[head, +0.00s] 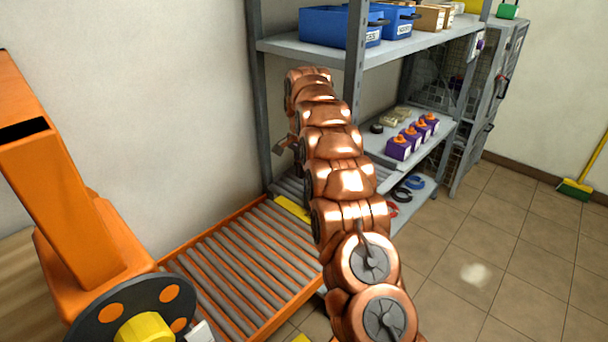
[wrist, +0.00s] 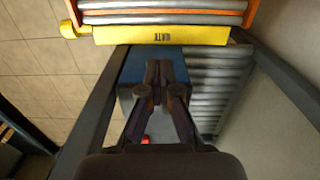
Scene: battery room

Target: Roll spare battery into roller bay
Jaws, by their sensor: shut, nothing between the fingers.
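A blue block (wrist: 126,98), which looks like the spare battery, sits just inside the yellow gate bar (wrist: 200,36) in the wrist view. My gripper (wrist: 160,66) is shut and empty, its fingers over the block; whether they touch it I cannot tell. The roller bay (wrist: 212,85) shows its grey rollers to the right of the block. In the head view the bay rollers (head: 287,187) lie low in the shelf rack, behind the yellow gate bar (head: 292,208). My copper arm hides the block there, and most of my gripper.
An orange-framed roller conveyor (head: 235,265) leads up to the gate; its visible rollers are bare. Rack posts (head: 262,120) stand close to my arm. Shelves hold blue bins (head: 335,27) and purple boxes (head: 398,148).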

